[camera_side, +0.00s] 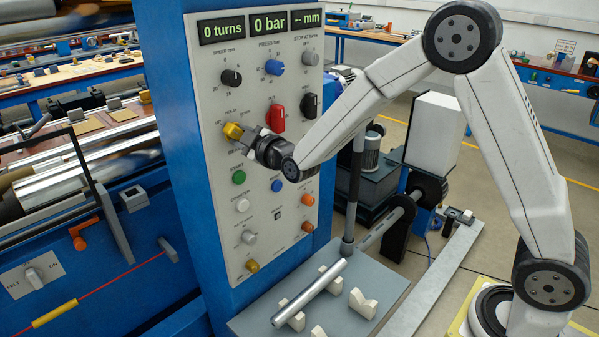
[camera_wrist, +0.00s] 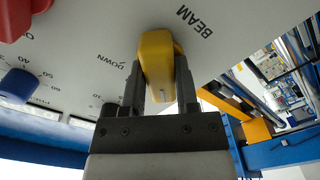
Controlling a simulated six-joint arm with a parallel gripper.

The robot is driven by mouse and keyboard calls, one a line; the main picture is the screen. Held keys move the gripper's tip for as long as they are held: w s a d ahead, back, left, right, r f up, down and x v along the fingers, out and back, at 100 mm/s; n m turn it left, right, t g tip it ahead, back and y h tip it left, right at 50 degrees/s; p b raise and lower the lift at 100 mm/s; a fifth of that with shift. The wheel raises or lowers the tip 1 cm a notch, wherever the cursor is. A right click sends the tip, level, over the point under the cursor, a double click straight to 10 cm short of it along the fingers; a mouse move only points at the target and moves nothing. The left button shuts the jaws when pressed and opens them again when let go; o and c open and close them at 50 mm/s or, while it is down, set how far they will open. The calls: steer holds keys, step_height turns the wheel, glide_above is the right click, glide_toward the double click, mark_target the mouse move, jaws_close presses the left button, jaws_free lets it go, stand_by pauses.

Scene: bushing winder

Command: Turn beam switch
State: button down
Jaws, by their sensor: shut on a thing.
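The beam switch (camera_side: 233,131) is a yellow knob at the left edge of the grey control panel, below the black speed knob. In the wrist view the yellow knob (camera_wrist: 158,60) stands between the two dark fingers, with the label BEAM to its right and DOWN to its left. My gripper (camera_side: 247,138) reaches the panel from the right and is shut on the knob. It also shows in the wrist view (camera_wrist: 160,85), with a finger on each side of the knob. The other labels around the knob are partly hidden by my gripper.
The panel (camera_side: 290,180) carries a red knob (camera_side: 276,118), a black knob (camera_side: 309,105), a blue pressure knob (camera_side: 275,67) and several buttons near my gripper. A metal rod (camera_side: 310,293) lies on white V-blocks on the shelf below. Displays read 0 turns and 0 bar.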

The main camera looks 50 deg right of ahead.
steer(key=shift+m, duration=0.5)
steer(key=m, duration=0.7)
steer(key=shift+a+m, duration=0.1)
steer(key=shift+m, duration=0.3)
stand_by(0.3)
steer(key=shift+c, duration=1.8)
jaws_free()
steer(key=shift+s, duration=0.15)
steer(key=s, duration=0.7)
steer(key=shift+s, duration=0.25)
